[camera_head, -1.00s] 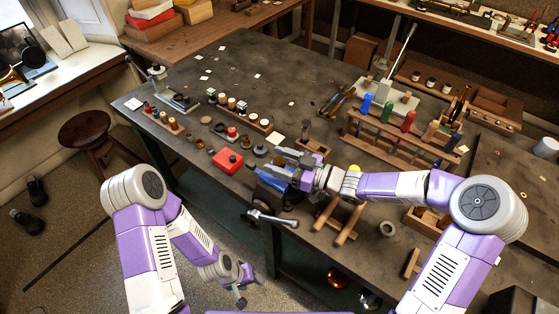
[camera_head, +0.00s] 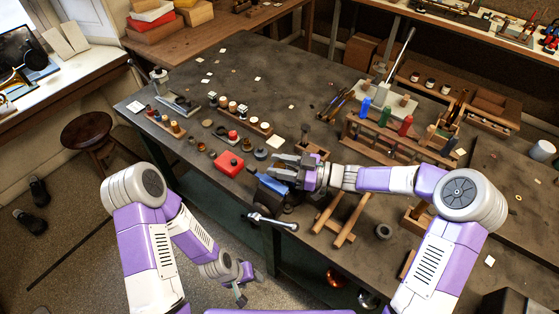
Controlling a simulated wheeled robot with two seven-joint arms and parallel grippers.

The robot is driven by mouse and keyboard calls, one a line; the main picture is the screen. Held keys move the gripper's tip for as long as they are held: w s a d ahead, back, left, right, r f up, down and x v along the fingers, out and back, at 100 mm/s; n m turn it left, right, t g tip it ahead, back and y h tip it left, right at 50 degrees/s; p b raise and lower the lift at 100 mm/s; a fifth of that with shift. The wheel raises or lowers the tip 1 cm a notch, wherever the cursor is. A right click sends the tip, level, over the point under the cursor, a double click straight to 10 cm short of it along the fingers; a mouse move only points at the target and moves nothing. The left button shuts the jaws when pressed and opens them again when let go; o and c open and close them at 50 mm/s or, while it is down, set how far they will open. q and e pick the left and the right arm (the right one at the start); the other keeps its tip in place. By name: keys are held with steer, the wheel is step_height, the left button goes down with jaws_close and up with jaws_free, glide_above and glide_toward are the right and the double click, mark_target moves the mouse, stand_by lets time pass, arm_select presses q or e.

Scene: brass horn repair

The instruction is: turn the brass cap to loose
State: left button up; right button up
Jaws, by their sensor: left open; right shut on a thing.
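My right gripper (camera_head: 277,166) reaches in from the right over the blue-jawed vise (camera_head: 272,186) at the table's front edge. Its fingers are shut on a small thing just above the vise. The fingers hide most of it; by its place it is the brass cap, but I cannot make out its shape or how it sits. My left gripper (camera_head: 240,292) hangs low in front of the table, over the floor. It is open and empty, well away from the vise.
A red box (camera_head: 229,164) and small round parts lie left of the vise. The vise's handle (camera_head: 272,221) juts out in front. A wooden rack (camera_head: 385,143) with coloured handles stands behind my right arm. Wooden V-supports (camera_head: 341,220) lie right of the vise.

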steer(key=n+g+p, duration=0.1)
steer(key=n+g, duration=0.1)
steer(key=g, duration=0.1)
steer(key=shift+r, duration=0.1)
steer(key=n+g, duration=0.1)
steer(key=g, duration=0.1)
steer(key=shift+n+g, duration=0.4)
steer(key=n+g, duration=0.1)
steer(key=g, duration=0.1)
steer(key=n+g+h+b, duration=0.1)
steer(key=g, duration=0.1)
steer(key=n+g+b, duration=0.1)
steer(key=n+g, duration=0.1)
steer(key=shift+f+h, duration=0.25)
steer(key=shift+h, duration=0.05)
steer(key=shift+r+n+g+h+b, duration=0.1)
steer(key=shift+n+g+h+b, duration=0.35)
steer(key=shift+n+g+h, duration=0.6)
steer(key=shift+n+g, duration=0.25)
steer(key=shift+g, duration=0.5)
steer(key=shift+r, duration=0.1)
steer(key=o, duration=0.9)
steer(key=shift+o, duration=0.2)
